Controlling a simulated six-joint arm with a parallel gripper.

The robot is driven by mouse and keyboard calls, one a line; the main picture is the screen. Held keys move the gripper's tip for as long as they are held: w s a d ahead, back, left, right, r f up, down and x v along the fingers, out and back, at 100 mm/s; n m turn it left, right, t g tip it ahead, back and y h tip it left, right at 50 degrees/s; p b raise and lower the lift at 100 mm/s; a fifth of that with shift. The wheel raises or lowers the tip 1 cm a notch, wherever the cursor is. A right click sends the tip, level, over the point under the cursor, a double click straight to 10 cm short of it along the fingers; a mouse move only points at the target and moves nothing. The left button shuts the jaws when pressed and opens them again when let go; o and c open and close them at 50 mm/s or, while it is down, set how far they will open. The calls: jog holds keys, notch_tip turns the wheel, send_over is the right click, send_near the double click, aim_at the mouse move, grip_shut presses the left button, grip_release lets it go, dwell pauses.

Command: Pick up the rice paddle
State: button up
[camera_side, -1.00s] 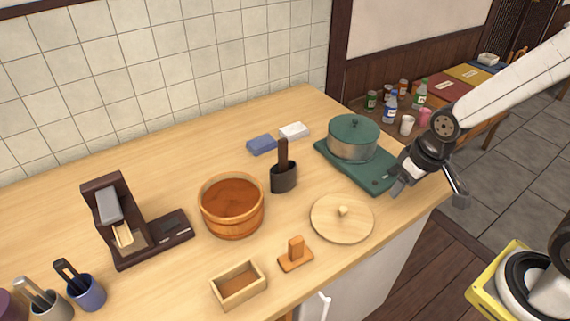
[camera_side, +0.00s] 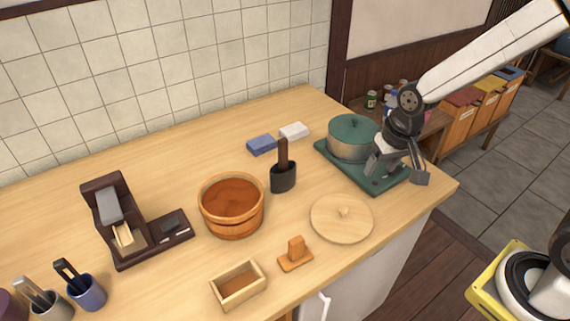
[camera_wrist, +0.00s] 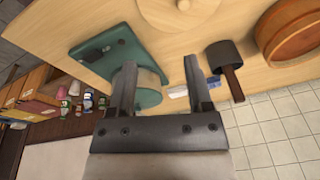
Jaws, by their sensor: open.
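A brown handle (camera_side: 283,152), likely the rice paddle's, stands upright in a dark oval holder (camera_side: 284,179) in the middle of the counter. Whatever is below the handle is hidden inside the holder. In the wrist view the handle (camera_wrist: 233,86) and the holder (camera_wrist: 222,53) are right of my fingers. My gripper (camera_side: 396,172) is open and empty, over the right part of the green board, well right of the holder. In the wrist view the open gripper (camera_wrist: 159,75) has its fingers apart, with the green pot behind the left one.
A green pot (camera_side: 350,147) stands on a green board (camera_side: 380,186) near my gripper. A round wooden lid (camera_side: 335,224) lies in front of the holder; a wooden tub (camera_side: 232,222) stands left of it. Blue (camera_side: 261,145) and white (camera_side: 294,131) blocks lie behind it.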

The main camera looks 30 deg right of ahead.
aim_at(283, 139)
jog(key=w+a+m, duration=0.3)
jog(key=w+m, duration=0.2)
jog(key=w, duration=0.2)
jog(key=w+a+m+g, duration=0.1)
jog(key=w+a+m, duration=0.2)
jog(key=w+m, duration=0.2)
jog(key=w+a+r+m+g+y, duration=0.1)
jog(key=w+a+m, duration=0.2)
jog(key=w, duration=0.7)
jog(key=shift+a+m, duration=0.2)
jog(key=shift+m, duration=0.7)
jog(key=shift+a+f, duration=0.25)
jog(key=shift+f, duration=1.7)
jog(key=shift+a+f, duration=0.2)
jog(key=shift+f, duration=1.75)
grip_shut()
